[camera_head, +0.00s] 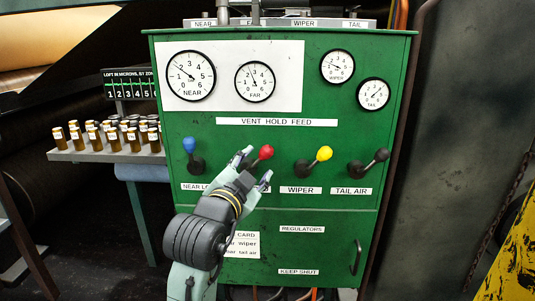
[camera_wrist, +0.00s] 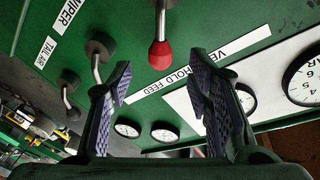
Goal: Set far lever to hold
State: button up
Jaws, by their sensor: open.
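The far lever is the one with the red knob (camera_head: 266,152), second from left on the green panel (camera_head: 345,215). In the wrist view, the red knob (camera_wrist: 161,55) lies in the gap between the fingertips (camera_wrist: 160,78), with clear space to both; I see no contact. The "VENT HOLD FEED" strip (camera_head: 276,122) runs above the levers. The FAR gauge (camera_head: 255,82) reads roughly mid-scale.
The blue-knobbed lever (camera_head: 189,146) stands close on the left, the yellow-knobbed lever (camera_head: 323,154) close on the right. A black-knobbed lever (camera_head: 380,156) is at far right. A cabinet handle (camera_head: 356,257) sticks out below. A shelf (camera_head: 100,155) holds several small jars at left.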

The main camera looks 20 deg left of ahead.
aim_at(263, 156)
jog(key=w+p, duration=0.1)
jog(key=w, duration=0.6)
jog(key=shift+w+a, duration=0.1)
jog(key=shift+w, duration=0.2)
jog(key=shift+c, duration=0.2)
grip_shut()
dwell(0.3)
